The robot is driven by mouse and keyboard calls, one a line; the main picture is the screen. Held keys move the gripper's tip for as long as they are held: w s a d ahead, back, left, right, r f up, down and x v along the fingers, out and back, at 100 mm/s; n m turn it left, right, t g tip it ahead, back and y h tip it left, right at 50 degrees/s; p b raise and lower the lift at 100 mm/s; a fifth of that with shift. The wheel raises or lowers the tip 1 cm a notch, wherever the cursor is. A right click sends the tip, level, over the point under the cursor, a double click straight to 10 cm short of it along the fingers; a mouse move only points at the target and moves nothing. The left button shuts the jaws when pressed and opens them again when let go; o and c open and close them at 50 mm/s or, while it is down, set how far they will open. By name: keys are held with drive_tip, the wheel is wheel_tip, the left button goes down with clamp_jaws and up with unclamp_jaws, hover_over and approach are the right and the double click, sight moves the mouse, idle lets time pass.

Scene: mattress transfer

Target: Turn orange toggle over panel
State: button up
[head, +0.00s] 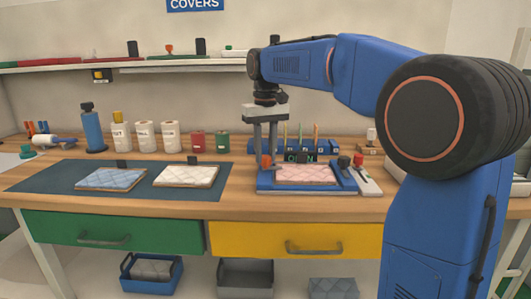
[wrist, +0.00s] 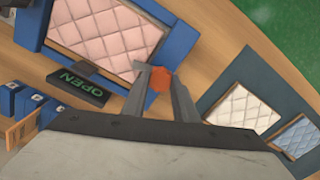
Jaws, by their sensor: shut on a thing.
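The orange toggle (head: 266,160) stands at the left corner of the blue-framed panel (head: 262,186). My gripper (head: 266,154) points down over that corner and is shut on the toggle. In the wrist view the toggle (wrist: 160,80) sits between my two fingertips, partly hidden by them. A pink quilted pad (head: 306,174) lies inside the blue frame, and it also fills the frame in the wrist view (wrist: 105,38). A dark sign with green letters reading OPEN (head: 300,157) stands behind the frame.
Blue (head: 110,179) and white (head: 186,176) quilted pads lie on a dark mat (head: 50,178) to the left. Rolls and bottles line the bench's back. A red-knobbed tool (head: 358,161) stands right of the frame. A shelf (head: 130,66) runs above.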

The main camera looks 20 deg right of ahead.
sight(266, 157)
drive_tip(key=shift+m, duration=1.2)
drive_tip(key=o, duration=1.1)
drive_tip(key=shift+c, duration=0.2)
drive_tip(key=shift+r, duration=0.1)
wheel_tip(266, 157, up, 17)
drive_tip(key=shift+r, duration=0.15)
drive_tip(key=shift+s, duration=0.1)
